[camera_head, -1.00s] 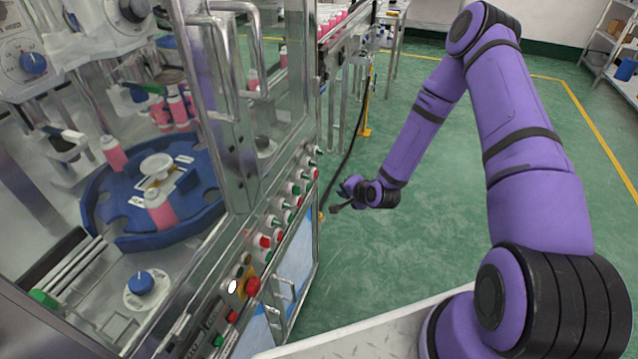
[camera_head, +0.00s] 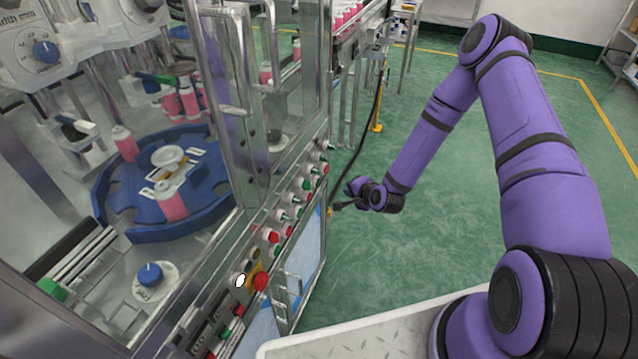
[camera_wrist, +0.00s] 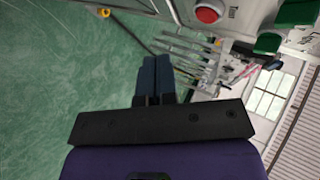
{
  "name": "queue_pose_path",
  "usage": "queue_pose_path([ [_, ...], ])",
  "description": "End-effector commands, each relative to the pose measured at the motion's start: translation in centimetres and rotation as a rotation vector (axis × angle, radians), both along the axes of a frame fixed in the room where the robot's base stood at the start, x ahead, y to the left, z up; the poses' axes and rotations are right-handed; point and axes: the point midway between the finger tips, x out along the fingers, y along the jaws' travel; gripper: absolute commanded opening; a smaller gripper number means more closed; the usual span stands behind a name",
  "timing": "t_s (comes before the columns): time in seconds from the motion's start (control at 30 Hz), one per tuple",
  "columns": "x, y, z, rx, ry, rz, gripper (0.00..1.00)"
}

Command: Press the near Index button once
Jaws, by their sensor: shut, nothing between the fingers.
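The control panel with several red and green push buttons (camera_head: 283,215) runs along the machine's front edge in the head view. Its labels are too small to read, so I cannot tell which button is Index. My gripper (camera_head: 338,206) is apart from the panel, over the green floor to its right. In the wrist view my gripper (camera_wrist: 154,62) has its two dark fingers together, with nothing held. There a red button (camera_wrist: 208,13) and a green button (camera_wrist: 267,43) show at the upper right, on a panel beyond the fingers. No contact with a button is visible.
A red mushroom button (camera_head: 261,281) is low on the panel. Handles (camera_head: 284,296) stick out from the lower cabinet. Green floor (camera_head: 420,230) is open to the right of the machine.

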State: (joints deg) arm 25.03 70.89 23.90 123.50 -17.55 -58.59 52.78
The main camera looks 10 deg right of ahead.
Motion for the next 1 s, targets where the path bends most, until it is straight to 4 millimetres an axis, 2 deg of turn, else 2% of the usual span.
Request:
queue_pose_path([
  [0.3,2.4,3.3,0.0,0.0,-0.001,0.001,0.0],
  [0.5,3.4,4.6,0.0,0.0,-0.001,-0.001,0.0],
  [1.0,3.8,5.2,0.0,0.0,0.0,0.0,0.0],
])
